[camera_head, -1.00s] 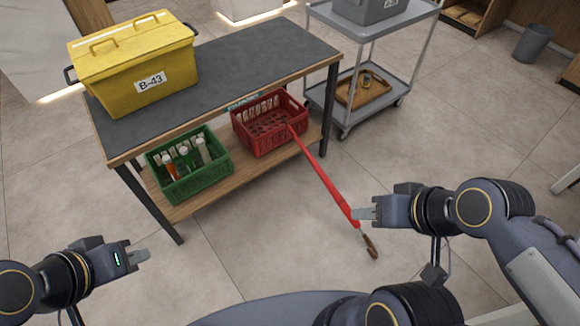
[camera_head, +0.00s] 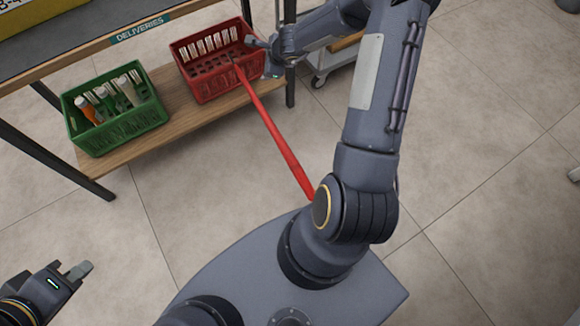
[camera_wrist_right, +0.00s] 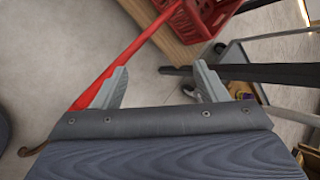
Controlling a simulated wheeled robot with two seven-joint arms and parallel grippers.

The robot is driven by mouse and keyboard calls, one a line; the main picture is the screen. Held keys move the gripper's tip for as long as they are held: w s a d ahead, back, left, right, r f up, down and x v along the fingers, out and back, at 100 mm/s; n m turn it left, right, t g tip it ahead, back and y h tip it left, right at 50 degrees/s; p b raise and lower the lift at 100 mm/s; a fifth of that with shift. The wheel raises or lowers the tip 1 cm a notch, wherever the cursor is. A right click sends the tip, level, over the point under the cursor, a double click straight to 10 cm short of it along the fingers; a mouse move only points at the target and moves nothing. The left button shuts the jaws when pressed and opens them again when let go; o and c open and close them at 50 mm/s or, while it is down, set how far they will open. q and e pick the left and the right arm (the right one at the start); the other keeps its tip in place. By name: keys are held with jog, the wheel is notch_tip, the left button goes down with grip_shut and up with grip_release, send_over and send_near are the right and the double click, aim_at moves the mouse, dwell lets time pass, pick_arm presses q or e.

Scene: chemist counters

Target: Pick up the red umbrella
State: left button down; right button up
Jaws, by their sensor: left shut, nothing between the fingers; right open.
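The red umbrella (camera_head: 275,137) leans with its upper end in the red crate (camera_head: 213,84) and slopes down to the right, its lower part hidden behind my right arm. In the right wrist view the umbrella (camera_wrist_right: 128,58) runs diagonally past the left finger, with its brown hooked handle (camera_wrist_right: 36,149) at lower left. My right gripper (camera_head: 264,56) is open beside the crate's right side, near the umbrella's upper end. In the wrist view the space between its fingertips (camera_wrist_right: 160,72) looks empty. My left gripper (camera_head: 80,269) is shut and empty at lower left, far from the umbrella.
The red crate and a green crate (camera_head: 128,128) with bottles stand on the wooden lower shelf (camera_head: 185,115) of a table with dark legs (camera_head: 60,165). A grey cart (camera_head: 325,62) stands behind my right arm.

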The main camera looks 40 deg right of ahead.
jog(key=s+d+f+m+g+b, duration=0.1)
jog(key=s+f+m+g+b, duration=0.15)
jog(key=f, duration=0.75)
jog(key=s+d+f+m+g+b, duration=0.1)
jog(key=s+f+m, duration=0.15)
jog(key=f, duration=0.65)
jog(key=m+g+y+b, duration=0.2)
jog(key=m+g+b, duration=0.2)
jog(key=m, duration=0.1)
send_near(292, 158)
jog(key=f, duration=0.1)
jog(key=a+f, duration=0.1)
jog(key=f, duration=0.3)
jog(key=shift+w+a+f, duration=0.2)
jog(key=shift+w+a, duration=0.1)
jog(key=shift+h, duration=0.3)
jog(key=f+b, duration=0.1)
jog(key=f, duration=0.2)
jog(key=f+b, duration=0.1)
jog(key=f, duration=0.1)
jog(key=shift+s+f+b, duration=0.1)
jog(key=shift+s+b, duration=0.15)
jog(key=shift+b, duration=0.1)
pick_arm(q)
notch_tip(292, 158, down, 12)
pick_arm(e)
jog(key=c, duration=1.4)
